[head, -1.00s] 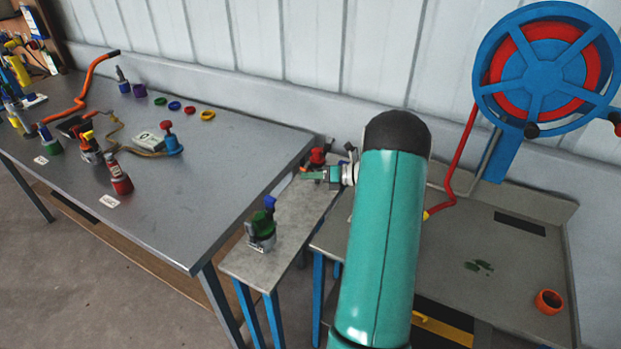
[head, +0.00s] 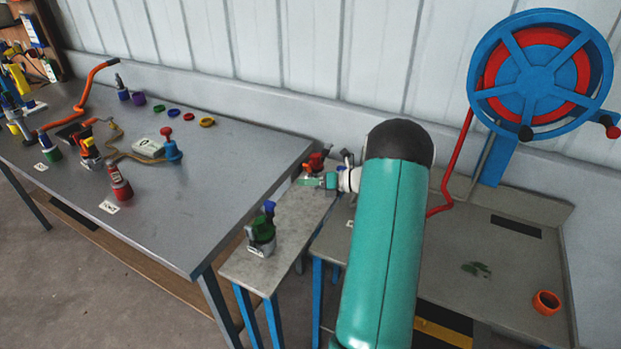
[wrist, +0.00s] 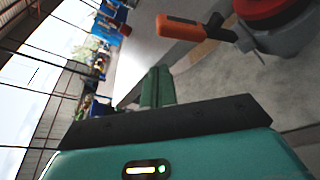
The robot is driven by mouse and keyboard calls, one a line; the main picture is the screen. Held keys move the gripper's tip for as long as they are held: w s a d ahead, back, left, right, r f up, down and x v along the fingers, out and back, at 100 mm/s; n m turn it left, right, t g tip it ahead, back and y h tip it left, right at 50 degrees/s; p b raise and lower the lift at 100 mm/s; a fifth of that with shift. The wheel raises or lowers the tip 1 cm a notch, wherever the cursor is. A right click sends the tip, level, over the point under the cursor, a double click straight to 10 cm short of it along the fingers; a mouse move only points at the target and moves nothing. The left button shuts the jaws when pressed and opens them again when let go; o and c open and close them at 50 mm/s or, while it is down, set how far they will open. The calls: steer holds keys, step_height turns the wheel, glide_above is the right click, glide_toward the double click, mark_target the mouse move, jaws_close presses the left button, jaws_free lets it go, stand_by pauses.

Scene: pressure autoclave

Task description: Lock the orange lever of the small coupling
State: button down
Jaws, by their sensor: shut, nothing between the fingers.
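In the wrist view, an orange lever (wrist: 180,27) sticks out to the left from a grey coupling with a red top (wrist: 265,12), cut off by the upper right edge. A red-topped coupling (head: 316,161) shows small at the far end of the narrow bench in the head view, partly hidden by my arm. My gripper (head: 318,181) is just in front of it, pointing left. In the wrist view, the green fingers (wrist: 157,85) are together and empty, below the lever in the picture and apart from it.
A green coupling with a blue part (head: 262,232) stands nearer on the narrow bench (head: 285,228). A large metal table (head: 200,200) with several couplings and hoses is on the left. A blue and red wheel (head: 541,75) stands at the right, above a grey table with an orange ring (head: 547,302).

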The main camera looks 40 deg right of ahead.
steer(key=f+v, duration=0.1)
steer(key=v, duration=0.8)
steer(key=shift+s+d, duration=0.35)
steer(key=shift+d, duration=0.15)
